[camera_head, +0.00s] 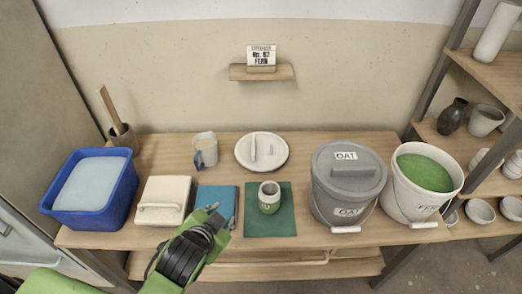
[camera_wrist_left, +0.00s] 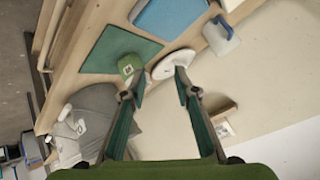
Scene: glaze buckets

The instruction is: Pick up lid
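A pale round lid (camera_head: 276,149) with a raised handle lies flat at the back of the table. It also shows in the left wrist view (camera_wrist_left: 164,68), partly behind a fingertip. A grey lid (camera_head: 346,158) labelled OAT sits on the grey bucket (camera_head: 340,207). The white bucket (camera_head: 400,203) beside it is uncovered and shows green glaze (camera_head: 425,173). My left gripper (camera_head: 216,214) is over the table's front part, near the blue book, short of the pale lid. In the left wrist view its fingers (camera_wrist_left: 160,82) are spread and empty. My right gripper is not in view.
A green and white cup (camera_head: 269,197) stands on a green mat (camera_head: 286,225). A blue book (camera_head: 226,194), white box (camera_head: 163,200), blue tub (camera_head: 90,208) and jug (camera_head: 205,149) are at left. A sign (camera_head: 262,56) stands on a small wall shelf (camera_head: 285,72).

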